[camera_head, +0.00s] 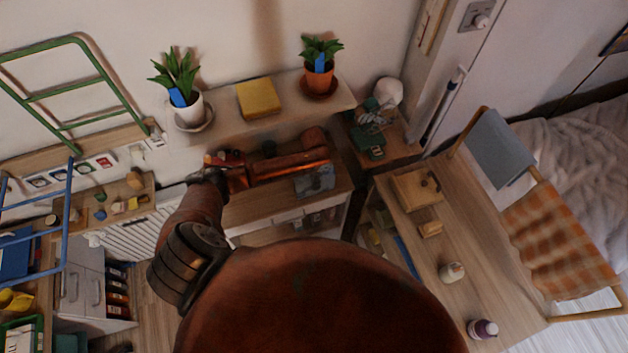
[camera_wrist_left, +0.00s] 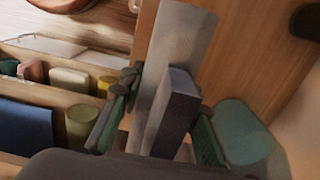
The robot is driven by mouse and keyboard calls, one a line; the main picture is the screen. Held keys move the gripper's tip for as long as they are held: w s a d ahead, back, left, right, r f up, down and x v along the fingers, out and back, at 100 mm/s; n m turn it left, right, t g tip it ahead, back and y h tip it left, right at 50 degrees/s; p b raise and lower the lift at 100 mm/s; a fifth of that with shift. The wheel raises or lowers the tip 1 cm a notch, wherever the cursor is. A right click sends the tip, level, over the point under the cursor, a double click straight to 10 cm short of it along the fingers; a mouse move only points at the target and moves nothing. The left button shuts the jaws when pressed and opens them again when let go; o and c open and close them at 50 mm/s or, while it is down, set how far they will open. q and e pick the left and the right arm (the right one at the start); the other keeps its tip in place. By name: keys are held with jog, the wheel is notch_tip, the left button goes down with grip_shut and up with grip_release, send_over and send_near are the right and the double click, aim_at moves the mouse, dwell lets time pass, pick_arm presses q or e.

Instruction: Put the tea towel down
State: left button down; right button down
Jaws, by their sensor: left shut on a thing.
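My left gripper (camera_wrist_left: 163,98) shows in the left wrist view, its green-padded fingers shut on a grey-blue folded thing (camera_wrist_left: 176,112) that looks like the tea towel. A paler grey strip stands up behind it. In the head view my left arm reaches over the wooden bench by the wall. A grey-blue patch (camera_head: 314,180), perhaps the same towel, shows just below the arm's far end; the fingers cannot be made out there. Whether the towel touches the bench is unclear. My right gripper is in neither view.
A wooden table (camera_head: 408,222) at right carries a box, a small block and bottles. A rack beside it holds a grey cloth (camera_head: 500,150) and an orange checked cloth (camera_head: 560,240).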

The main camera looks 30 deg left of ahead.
pick_arm(q)
jog(key=shift+f, duration=0.1)
jog(key=c, duration=1.5)
grip_release()
jog(key=shift+o, duration=0.2)
notch_tip(320, 180, up, 12)
jog(key=shift+r, duration=0.15)
jog(key=shift+r, duration=0.1)
